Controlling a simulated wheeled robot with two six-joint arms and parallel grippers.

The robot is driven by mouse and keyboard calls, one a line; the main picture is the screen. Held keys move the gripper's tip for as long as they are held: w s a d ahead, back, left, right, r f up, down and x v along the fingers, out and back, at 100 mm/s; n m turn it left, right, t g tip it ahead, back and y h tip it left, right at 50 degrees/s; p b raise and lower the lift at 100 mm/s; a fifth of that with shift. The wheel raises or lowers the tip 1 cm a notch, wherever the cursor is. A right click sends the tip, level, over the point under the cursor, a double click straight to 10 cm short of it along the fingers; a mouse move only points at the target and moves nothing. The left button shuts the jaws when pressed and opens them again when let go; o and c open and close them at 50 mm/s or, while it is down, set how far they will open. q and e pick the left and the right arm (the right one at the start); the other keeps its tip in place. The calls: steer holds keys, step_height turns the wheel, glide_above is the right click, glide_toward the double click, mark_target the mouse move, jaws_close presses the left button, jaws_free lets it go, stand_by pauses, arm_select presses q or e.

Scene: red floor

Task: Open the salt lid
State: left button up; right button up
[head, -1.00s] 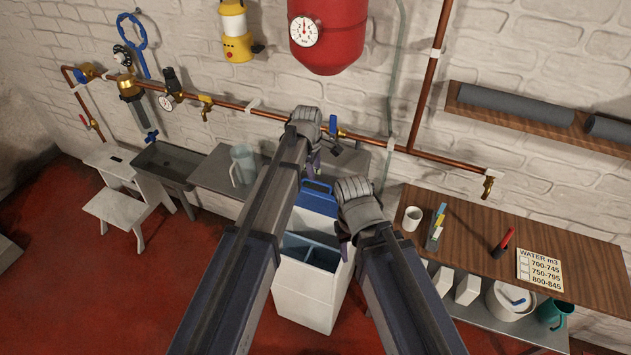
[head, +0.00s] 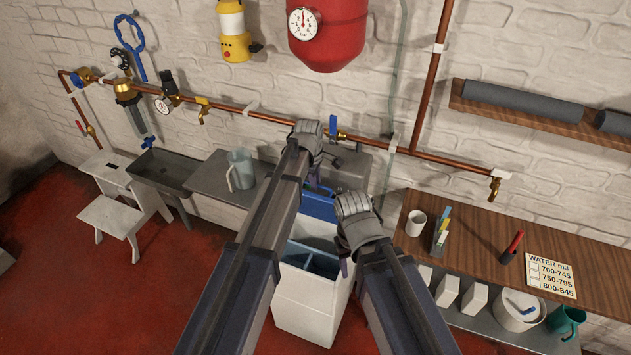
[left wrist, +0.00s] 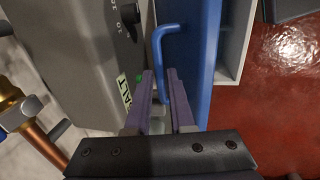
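The white salt cabinet (head: 305,310) stands on the floor in front of the grey appliance, with a blue-lined open compartment (head: 312,262). The blue lid (head: 318,208) shows behind that compartment, partly hidden by my left arm. In the left wrist view the lid (left wrist: 197,70) has a blue bar handle (left wrist: 159,50). My left gripper (left wrist: 161,75) is open, its purple fingertips close to the handle's near end; contact cannot be told. A label partly reading "SALT" (left wrist: 123,92) is to the left.
A grey appliance (left wrist: 85,50) with a dial lies left of the lid. A copper pipe (head: 270,114) runs along the wall behind. A wooden shelf (head: 470,240) with a mug and pens stands at the right. A sink (head: 160,172) and white step stool (head: 105,200) are left.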

arm_select(q)
jaws_close()
stand_by(1.0)
